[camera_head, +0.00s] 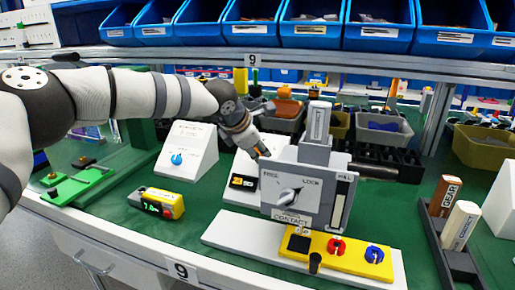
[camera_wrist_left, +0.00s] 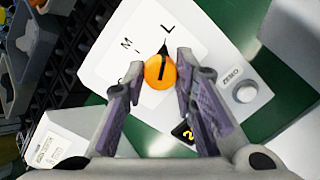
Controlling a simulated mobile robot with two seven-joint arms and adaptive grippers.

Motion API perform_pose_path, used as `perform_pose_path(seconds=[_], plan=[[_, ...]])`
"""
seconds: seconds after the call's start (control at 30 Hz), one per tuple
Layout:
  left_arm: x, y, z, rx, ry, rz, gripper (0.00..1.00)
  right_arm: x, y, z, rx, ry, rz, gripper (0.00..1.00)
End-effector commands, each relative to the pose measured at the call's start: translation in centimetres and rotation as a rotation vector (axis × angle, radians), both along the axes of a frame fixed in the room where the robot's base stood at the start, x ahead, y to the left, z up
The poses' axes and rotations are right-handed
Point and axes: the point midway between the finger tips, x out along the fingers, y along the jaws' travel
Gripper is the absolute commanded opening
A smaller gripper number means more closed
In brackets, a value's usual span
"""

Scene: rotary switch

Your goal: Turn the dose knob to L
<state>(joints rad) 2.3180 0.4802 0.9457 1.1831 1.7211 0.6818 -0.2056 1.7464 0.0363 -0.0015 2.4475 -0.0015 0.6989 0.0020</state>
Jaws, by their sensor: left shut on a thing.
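The dose knob (camera_wrist_left: 158,77) is a round orange knob with a black mark, on a white panel (camera_wrist_left: 214,62) with the letters M and L; a third letter is partly hidden. A black pointer at the knob's edge points toward the L. My left gripper (camera_wrist_left: 160,66) has its two fingers on either side of the knob, shut on it. In the head view, my left gripper (camera_head: 262,152) reaches down behind the grey CONTACT box, which hides the knob. The panel's dark display (camera_head: 243,182) shows there, and a yellow digit shows in the wrist view. My right gripper is not in view.
The grey CONTACT box (camera_head: 318,160) with a FREE/LOCK dial stands just in front of the gripper. A white box with a blue knob (camera_head: 177,159) stands to the left. A yellow device (camera_head: 165,204) lies near the front. Bins (camera_head: 384,132) line the back.

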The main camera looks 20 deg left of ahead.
Motion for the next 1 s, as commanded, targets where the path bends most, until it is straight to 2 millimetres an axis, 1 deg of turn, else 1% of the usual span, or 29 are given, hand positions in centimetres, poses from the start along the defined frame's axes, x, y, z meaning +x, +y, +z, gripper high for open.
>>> perform_pose_path(seconds=[0.07, 0.1, 0.17, 0.2, 0.47, 0.53, 0.63, 0.83, 0.9, 1.0], plan=[[0.0, 0.1, -0.3, 0.004, 0.004, 0.000, 0.00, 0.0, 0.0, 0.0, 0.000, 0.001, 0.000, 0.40], [0.0, 0.1, -0.3, 0.004, 0.004, 0.000, 0.28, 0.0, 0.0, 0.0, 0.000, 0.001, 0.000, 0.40], [0.0, 0.1, -0.2, 0.003, 0.003, 0.001, 0.41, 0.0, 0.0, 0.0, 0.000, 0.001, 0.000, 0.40], [0.0, 0.1, -0.2, 0.003, 0.003, 0.001, 0.46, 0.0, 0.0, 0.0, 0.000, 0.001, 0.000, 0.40], [0.0, 0.0, 0.0, 0.001, 0.001, 0.001, 0.46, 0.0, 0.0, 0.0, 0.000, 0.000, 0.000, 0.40], [-0.3, 0.1, 0.4, 0.001, -0.001, 0.000, 0.46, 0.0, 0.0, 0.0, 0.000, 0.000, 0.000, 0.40], [-1.6, 0.4, 2.0, 0.001, -0.002, -0.001, 0.46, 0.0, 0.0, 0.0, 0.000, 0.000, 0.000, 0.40], [-5.2, 1.0, 6.1, 0.000, -0.003, -0.001, 0.46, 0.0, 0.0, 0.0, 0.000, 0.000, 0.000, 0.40], [-6.3, 1.2, 7.2, 0.000, -0.002, -0.001, 0.46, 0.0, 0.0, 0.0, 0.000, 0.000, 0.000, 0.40], [-7.3, 1.4, 8.3, 0.000, 0.001, 0.001, 0.46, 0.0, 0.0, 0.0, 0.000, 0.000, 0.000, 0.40]])
